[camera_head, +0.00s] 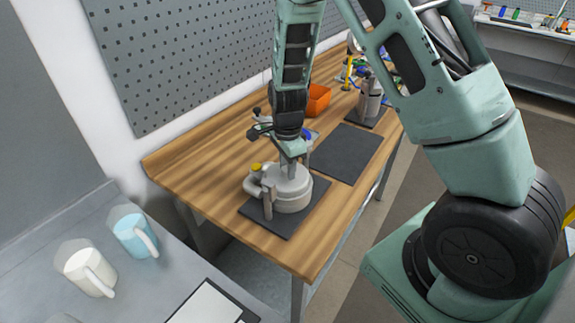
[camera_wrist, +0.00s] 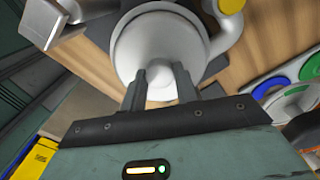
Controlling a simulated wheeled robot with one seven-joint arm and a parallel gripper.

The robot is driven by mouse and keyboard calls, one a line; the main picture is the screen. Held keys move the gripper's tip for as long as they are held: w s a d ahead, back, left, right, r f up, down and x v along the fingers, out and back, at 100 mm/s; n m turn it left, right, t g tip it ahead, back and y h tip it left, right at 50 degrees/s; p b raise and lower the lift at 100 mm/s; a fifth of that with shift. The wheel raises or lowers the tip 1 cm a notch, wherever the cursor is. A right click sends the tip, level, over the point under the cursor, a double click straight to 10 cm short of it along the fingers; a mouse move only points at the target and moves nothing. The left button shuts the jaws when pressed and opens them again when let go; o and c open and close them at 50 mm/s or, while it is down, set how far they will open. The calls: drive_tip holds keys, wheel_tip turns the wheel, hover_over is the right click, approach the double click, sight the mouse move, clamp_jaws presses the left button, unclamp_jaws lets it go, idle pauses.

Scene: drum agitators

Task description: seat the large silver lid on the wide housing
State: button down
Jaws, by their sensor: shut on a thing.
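The wide housing (camera_head: 292,198) is a squat grey-white drum with a curved side pipe and a yellow cap (camera_head: 256,167). It stands on a dark mat on the wooden bench. My gripper (camera_head: 291,172) points down at the top of the drum, shut on the large silver lid. In the wrist view the round pale lid (camera_wrist: 158,42) lies between and beyond the fingertips (camera_wrist: 160,78). The lid is over the housing's top, but I cannot tell whether it touches or sits level.
A grey post (camera_head: 267,200) stands beside the housing. A second dark mat (camera_head: 345,152) lies bare behind it. A metal cylinder (camera_head: 370,97) and an orange bin (camera_head: 317,98) are farther back. Two jugs stand on the grey table at the lower left.

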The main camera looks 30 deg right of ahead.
drive_tip(key=shift+f, duration=0.1)
idle(0.5)
drive_tip(key=c, duration=1)
unclamp_jaws()
drive_tip(key=shift+o, duration=0.2)
wheel_tip(320, 180, up, 17)
drive_tip(key=b, duration=0.2)
drive_tip(key=shift+r, duration=0.2)
